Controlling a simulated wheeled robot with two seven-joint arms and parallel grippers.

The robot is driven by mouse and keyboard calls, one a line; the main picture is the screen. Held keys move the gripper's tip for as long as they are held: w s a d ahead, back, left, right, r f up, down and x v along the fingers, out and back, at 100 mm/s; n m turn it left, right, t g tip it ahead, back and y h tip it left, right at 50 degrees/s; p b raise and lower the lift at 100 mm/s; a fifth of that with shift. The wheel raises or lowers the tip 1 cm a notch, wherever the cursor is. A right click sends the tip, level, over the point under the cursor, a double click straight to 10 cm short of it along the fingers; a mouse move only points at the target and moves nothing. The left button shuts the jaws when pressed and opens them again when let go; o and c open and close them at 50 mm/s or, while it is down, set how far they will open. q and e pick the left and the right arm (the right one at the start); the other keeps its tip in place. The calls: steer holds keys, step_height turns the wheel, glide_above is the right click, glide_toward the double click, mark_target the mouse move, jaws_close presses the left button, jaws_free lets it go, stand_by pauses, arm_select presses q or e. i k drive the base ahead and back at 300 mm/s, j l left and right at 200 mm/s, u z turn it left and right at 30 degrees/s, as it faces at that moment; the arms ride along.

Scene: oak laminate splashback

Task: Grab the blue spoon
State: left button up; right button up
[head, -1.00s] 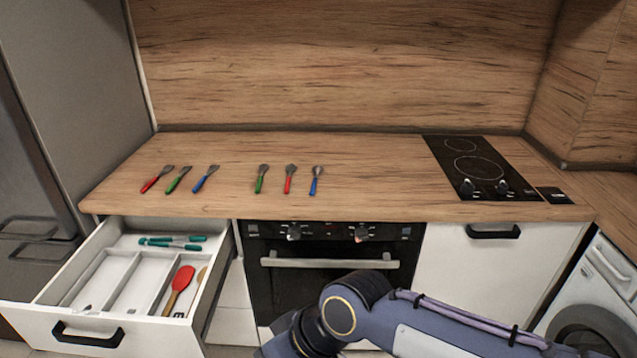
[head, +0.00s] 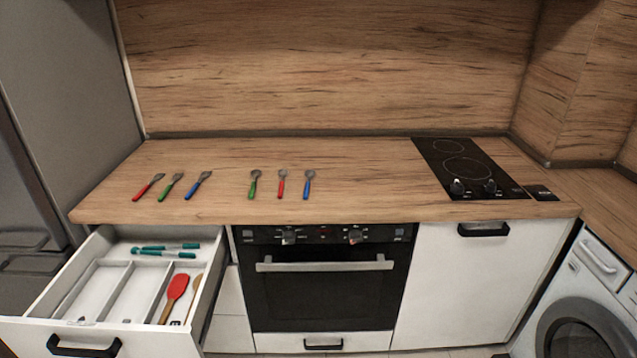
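Two blue-handled utensils lie on the wooden worktop (head: 375,180). One (head: 308,184) is at the right end of the right-hand row, with a small rounded metal head that looks like a spoon. The other (head: 198,185) is at the right end of the left-hand row, lying slantwise; its head is too small to tell its kind surely. Neither is touched by a gripper. My left and right grippers are both out of view.
Red (head: 281,184) and green (head: 253,184) utensils lie left of the right-hand blue one. An open drawer (head: 120,340) with a divider tray juts out at lower left. A hob (head: 470,172) is at right; the worktop between is clear.

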mark_target(309, 174)
steer(key=i+l+u, duration=0.1)
steer(key=i+l, duration=0.9)
steer(key=i, duration=0.15)
steer(key=i+u, duration=0.1)
steer(key=u, duration=0.65)
steer(key=i+u, duration=0.15)
steer(key=u, duration=0.25)
steer(key=i+u, duration=0.1)
steer(key=u, duration=0.3)
steer(key=i, duration=0.2)
